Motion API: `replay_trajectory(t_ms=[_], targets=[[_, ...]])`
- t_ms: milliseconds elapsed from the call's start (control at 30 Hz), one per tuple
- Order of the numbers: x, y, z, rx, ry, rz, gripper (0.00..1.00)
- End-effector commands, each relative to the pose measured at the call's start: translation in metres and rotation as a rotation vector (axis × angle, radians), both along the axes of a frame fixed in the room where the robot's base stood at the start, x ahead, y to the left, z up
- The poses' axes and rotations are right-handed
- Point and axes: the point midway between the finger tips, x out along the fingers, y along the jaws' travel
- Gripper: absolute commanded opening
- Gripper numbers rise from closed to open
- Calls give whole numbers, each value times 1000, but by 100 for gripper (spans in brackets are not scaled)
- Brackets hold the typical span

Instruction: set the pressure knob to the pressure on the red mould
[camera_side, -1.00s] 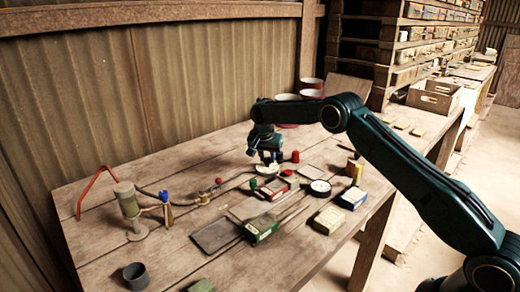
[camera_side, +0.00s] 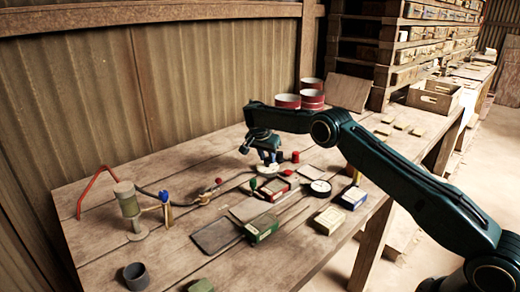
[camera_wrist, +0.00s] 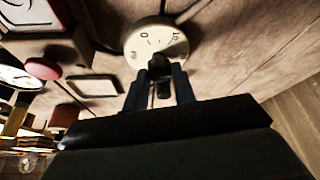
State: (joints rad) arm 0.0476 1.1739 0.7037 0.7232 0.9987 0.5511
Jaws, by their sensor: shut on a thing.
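My gripper (camera_side: 268,160) is at the pale round dial (camera_side: 267,169) near the middle of the bench. In the wrist view the dial (camera_wrist: 150,38) has dark marks around its face. The fingers (camera_wrist: 160,88) are shut on a dark knob (camera_wrist: 160,66) at the dial's front edge.
Red-and-white tins (camera_side: 312,98) stand behind.

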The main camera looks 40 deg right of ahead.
Motion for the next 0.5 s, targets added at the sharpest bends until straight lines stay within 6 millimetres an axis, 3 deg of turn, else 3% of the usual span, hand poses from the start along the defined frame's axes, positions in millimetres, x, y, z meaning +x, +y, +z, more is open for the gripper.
replay_trajectory(t_ms=[67, 100, 167, 500], targets=[[0, -1, 1, -1, -3, 0, 4], [0, -1, 1, -1, -3, 0, 34], [0, -1, 1, -1, -2, -1, 46], [0, 0, 1, -1, -1, 0, 48]])
